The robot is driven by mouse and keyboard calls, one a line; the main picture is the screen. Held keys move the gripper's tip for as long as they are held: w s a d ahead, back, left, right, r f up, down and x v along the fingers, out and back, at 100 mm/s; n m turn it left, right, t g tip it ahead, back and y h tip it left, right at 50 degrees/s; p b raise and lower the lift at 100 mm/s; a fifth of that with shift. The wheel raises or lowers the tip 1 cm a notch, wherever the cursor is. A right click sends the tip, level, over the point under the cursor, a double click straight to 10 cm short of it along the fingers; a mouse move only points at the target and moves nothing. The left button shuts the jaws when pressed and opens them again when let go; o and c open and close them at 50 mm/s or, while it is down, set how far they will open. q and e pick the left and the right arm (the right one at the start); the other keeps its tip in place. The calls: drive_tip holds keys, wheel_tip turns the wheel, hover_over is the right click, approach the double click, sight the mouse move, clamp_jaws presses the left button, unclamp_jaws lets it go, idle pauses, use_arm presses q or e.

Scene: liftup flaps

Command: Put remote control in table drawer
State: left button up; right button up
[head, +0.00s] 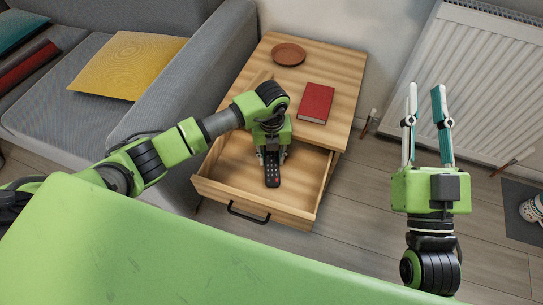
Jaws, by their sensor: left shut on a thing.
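A black remote control (272,172) hangs in my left gripper (271,154), which is shut on it. The remote is seen over the open drawer (237,189) of the wooden side table (345,72). I cannot tell whether the remote touches the drawer floor. The drawer is pulled out toward me, has a black handle (249,213) on its front, and shows no other object inside. My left arm hides part of the table's left side. My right gripper (425,92) is open and empty, raised to the right of the table.
A red book (316,103) and a round brown dish (288,54) lie on the tabletop. A grey sofa (179,77) with a yellow cushion (127,65) stands to the left. A white radiator (478,66) is on the right. A patterned mug (532,208) is at the right edge.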

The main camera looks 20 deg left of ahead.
sight(271, 160)
use_arm(q)
drive_tip(key=o, duration=1.1)
drive_tip(key=shift+r, duration=0.2)
wheel_tip(271, 160, up, 6)
drive_tip(key=shift+p, duration=1.15)
wheel_tip(271, 160, up, 6)
drive_tip(key=shift+f+p, duration=0.1)
drive_tip(key=shift+p, duration=0.65)
use_arm(e)
drive_tip(key=s+d+f+g+h, duration=0.1)
drive_tip(key=f+g, duration=0.4)
drive_tip(key=f, duration=0.4)
drive_tip(key=s+d+f+g+h, duration=0.1)
drive_tip(key=f+g, duration=0.3)
drive_tip(key=f, duration=0.5)
drive_tip(key=shift+s+d+f+g+h, duration=0.25)
drive_tip(key=shift+d+g+h, duration=0.2)
drive_tip(key=shift+h, duration=0.25)
drive_tip(key=shift+w, duration=0.1)
